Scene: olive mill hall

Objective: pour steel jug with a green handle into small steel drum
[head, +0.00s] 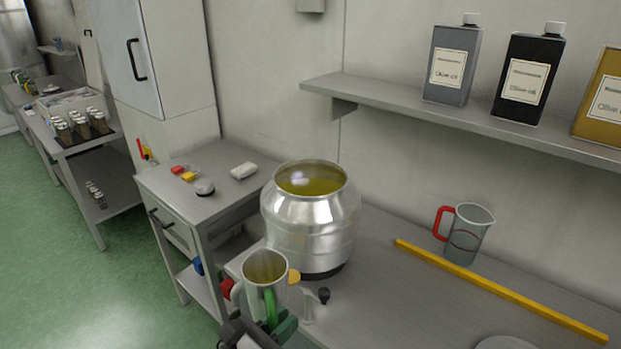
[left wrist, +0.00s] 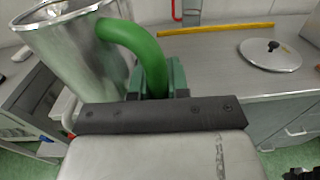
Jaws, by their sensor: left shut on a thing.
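The small steel drum (head: 310,238) stands on the worktop, open at the top, with yellow-green liquid inside. The steel jug with a green handle (head: 262,292) is in front of the drum, a little to its left, and looks about upright. Its inside has a yellowish tint; I cannot tell how full it is. My left gripper (head: 280,328) is shut on the green handle. In the left wrist view the jug (left wrist: 72,55) fills the upper left and its handle runs down into the jaws (left wrist: 157,88).
A measuring jug with a red handle (head: 466,235) and a yellow bar (head: 490,287) lie right of the drum. A round steel lid (left wrist: 272,55) rests on the worktop. A side table (head: 215,203) with small items stands left. A shelf (head: 400,95) holds oil tins.

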